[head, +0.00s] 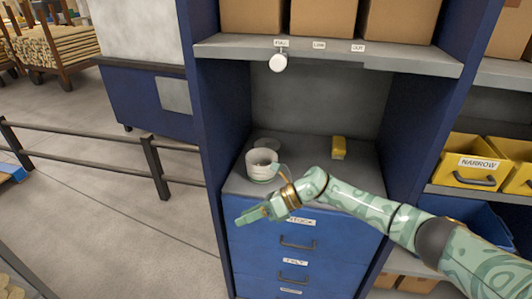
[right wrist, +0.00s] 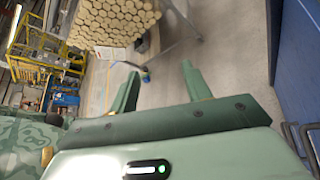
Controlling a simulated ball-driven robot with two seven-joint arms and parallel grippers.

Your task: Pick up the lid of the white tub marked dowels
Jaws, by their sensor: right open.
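A white tub (head: 262,166) stands on the grey counter inside the blue cabinet. I cannot read any marking on it. My right gripper (head: 245,213) is in front of and below the tub, beyond the counter's front edge, apart from the tub. It is open and empty; its two spread fingers (right wrist: 158,85) show in the right wrist view with floor between them. Neither tub nor disc shows there. My left gripper is not in view.
A yellow block (head: 338,147) lies at the back of the counter (head: 300,150). Blue drawers (head: 297,262) are below. Yellow bins (head: 475,163) stand at right.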

